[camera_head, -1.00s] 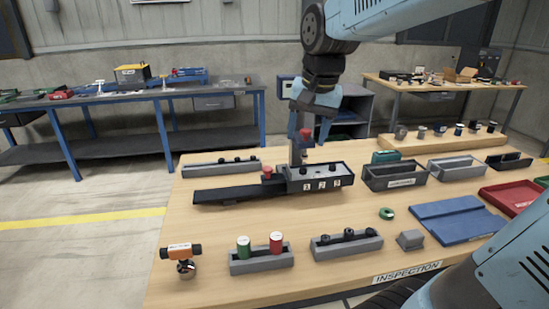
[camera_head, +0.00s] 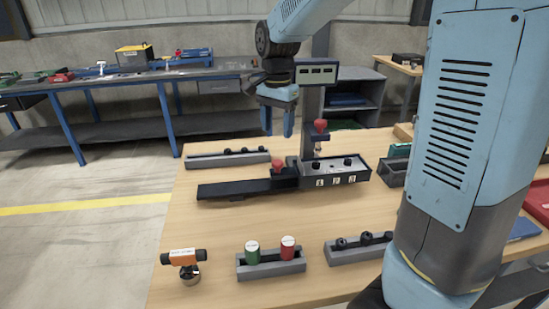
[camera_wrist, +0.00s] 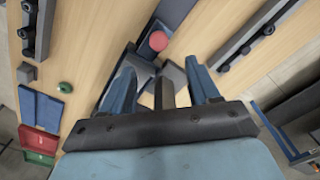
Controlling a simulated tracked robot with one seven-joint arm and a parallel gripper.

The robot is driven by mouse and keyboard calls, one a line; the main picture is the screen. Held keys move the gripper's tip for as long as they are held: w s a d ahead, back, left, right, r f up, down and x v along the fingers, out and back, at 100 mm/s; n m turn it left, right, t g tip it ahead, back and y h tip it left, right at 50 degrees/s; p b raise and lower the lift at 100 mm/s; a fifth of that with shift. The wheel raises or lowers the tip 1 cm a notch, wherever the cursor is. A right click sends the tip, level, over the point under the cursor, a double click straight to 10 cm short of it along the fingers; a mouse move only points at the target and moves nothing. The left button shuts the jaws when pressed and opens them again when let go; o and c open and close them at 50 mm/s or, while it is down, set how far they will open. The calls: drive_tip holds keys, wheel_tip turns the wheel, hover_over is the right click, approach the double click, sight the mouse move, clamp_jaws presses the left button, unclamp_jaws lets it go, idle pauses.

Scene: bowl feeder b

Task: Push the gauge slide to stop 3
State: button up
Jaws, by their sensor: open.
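The gauge on the wooden table has a long black rail (camera_head: 232,189) running left and a dark block (camera_head: 335,180) with several small white labels along its front; I cannot read them surely. The slide (camera_head: 284,179) with its red knob (camera_head: 277,164) sits at the block's left end; its knob also shows in the wrist view (camera_wrist: 158,40). A post behind the block carries a display (camera_head: 316,73) and another red knob (camera_head: 320,126). My gripper (camera_head: 278,130) is open and empty, fingers down, above and apart from the slide. In the wrist view its fingers (camera_wrist: 163,88) are spread.
A grey holder (camera_head: 208,162) with black pieces lies behind the rail. In front are an orange-and-black tool (camera_head: 184,257), a holder (camera_head: 272,268) with a green and a red cylinder, and another holder (camera_head: 345,256). My arm hides the table's right side. Bare table lies left of the rail.

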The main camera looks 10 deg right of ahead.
sight(278, 162)
wheel_tip(278, 162, down, 10)
drive_tip(key=shift+d+f, duration=0.1)
drive_tip(key=shift+f, duration=0.1)
drive_tip(key=shift+c, duration=0.2)
clamp_jaws()
idle(0.6)
